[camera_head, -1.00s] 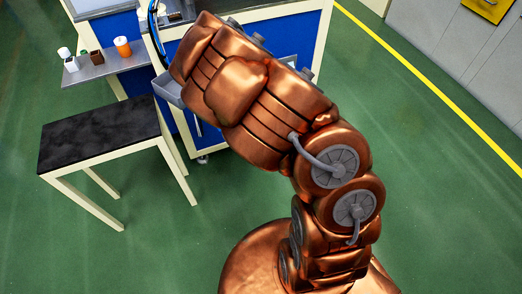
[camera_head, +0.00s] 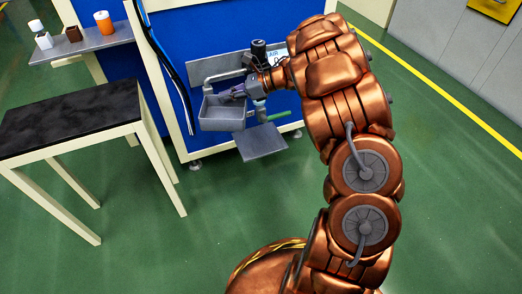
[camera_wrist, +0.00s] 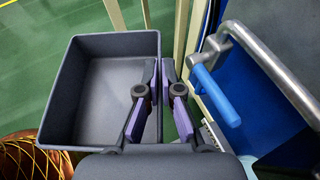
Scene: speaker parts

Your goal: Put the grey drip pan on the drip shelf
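The grey drip pan (camera_head: 222,118) is an open rectangular box held in the air in front of the blue cabinet in the head view. In the wrist view the pan (camera_wrist: 92,92) fills the left half and looks empty. My gripper (camera_head: 240,91) is shut on the pan's side wall. In the wrist view the gripper's fingers (camera_wrist: 160,75) lie on either side of that wall, one inside and one outside. A flat grey plate, seemingly the drip shelf (camera_head: 262,143), sticks out low from the cabinet, right of and below the pan. It looks bare.
A bent grey pipe (camera_head: 222,74) is close above the pan; a blue-handled pipe (camera_wrist: 225,100) shows right of the fingers. A green part (camera_head: 279,116) is above the plate. A black-topped table (camera_head: 70,115) stands left. A side shelf (camera_head: 85,45) carries small containers.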

